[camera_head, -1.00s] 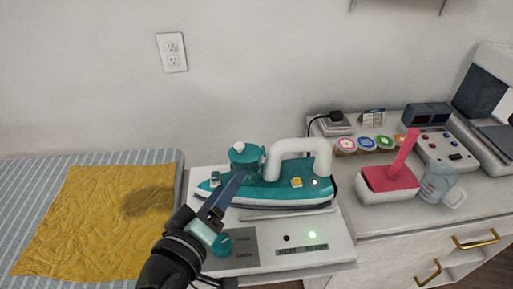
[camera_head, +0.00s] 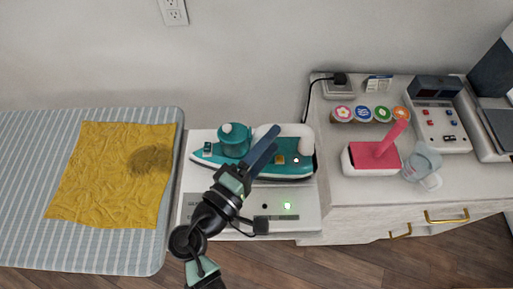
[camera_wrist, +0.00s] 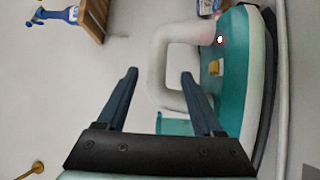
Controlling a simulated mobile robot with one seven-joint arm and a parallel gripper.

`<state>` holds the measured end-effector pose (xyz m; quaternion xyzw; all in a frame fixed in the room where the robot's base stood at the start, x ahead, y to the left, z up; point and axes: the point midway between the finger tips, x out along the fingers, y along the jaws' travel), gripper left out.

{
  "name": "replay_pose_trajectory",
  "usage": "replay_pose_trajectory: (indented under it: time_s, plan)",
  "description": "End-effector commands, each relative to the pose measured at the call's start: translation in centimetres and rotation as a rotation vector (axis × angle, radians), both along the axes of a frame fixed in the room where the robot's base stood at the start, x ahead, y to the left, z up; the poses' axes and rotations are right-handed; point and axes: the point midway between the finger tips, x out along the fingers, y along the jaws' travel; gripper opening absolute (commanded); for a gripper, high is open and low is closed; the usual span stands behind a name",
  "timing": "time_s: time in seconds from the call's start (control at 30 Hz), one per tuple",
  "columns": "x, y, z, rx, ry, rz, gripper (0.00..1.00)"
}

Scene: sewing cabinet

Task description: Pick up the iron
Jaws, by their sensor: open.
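The teal iron (camera_head: 283,165) with a white handle (camera_head: 299,134) rests on a white station with a control panel (camera_head: 300,222). In the head view my gripper (camera_head: 264,150) is in front of and above the iron, hiding part of its middle and handle. In the wrist view the iron (camera_wrist: 232,75) stands at the right, its white handle (camera_wrist: 158,62) lying ahead of the fingers. My gripper (camera_wrist: 160,82) is open, with nothing between its two dark blue fingers. The near part of the handle is close to the right finger; whether they touch I cannot tell.
A striped ironing board (camera_head: 30,180) with a yellow cloth (camera_head: 105,190) is at left. On the white cabinet at right are a red-topped box (camera_head: 372,158), a grey-blue cup (camera_head: 422,162), several round colourful lids (camera_head: 362,114) and a control device (camera_head: 440,125). A black cord runs behind the station.

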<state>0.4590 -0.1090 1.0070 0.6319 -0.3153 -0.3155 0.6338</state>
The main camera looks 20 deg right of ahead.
Motion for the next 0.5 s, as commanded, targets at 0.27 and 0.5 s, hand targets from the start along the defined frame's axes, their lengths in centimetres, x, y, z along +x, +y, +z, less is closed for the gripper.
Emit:
replay_pose_trajectory:
  time_s: [0.27,0.5]
  plan:
    - [1.5,-1.9,0.3,0.002,-0.002,-0.002,0.68]
    - [3.9,-4.5,0.7,0.002,-0.002,-0.003,0.68]
